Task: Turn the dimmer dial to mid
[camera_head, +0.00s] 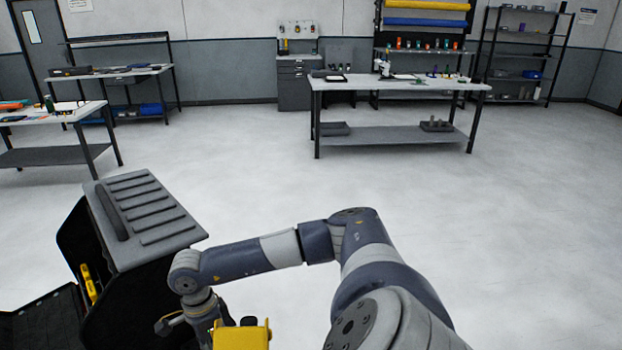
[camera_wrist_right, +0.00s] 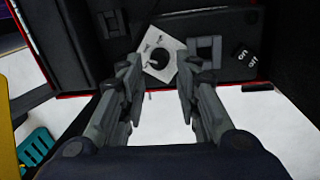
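The dimmer dial (camera_wrist_right: 156,67) shows in the right wrist view as a dark round knob on a tilted white plate (camera_wrist_right: 160,45) with dark markings. The plate is on a dark panel. My right gripper (camera_wrist_right: 157,80) is open, with one finger on each side of the dial in the picture. Whether either finger touches the knob I cannot tell. The knob's exact setting is too small to read. In the head view my right arm reaches left and down, and its fingers are not clearly visible. My left gripper is not in view.
A grey square fitting (camera_wrist_right: 205,50) and a dark piece with white marks (camera_wrist_right: 243,55) are right of the dial. A dark case with a grey ribbed top (camera_head: 150,215) stands beside my wrist. A yellow object (camera_head: 242,335) is close by. Workbenches stand beyond open floor.

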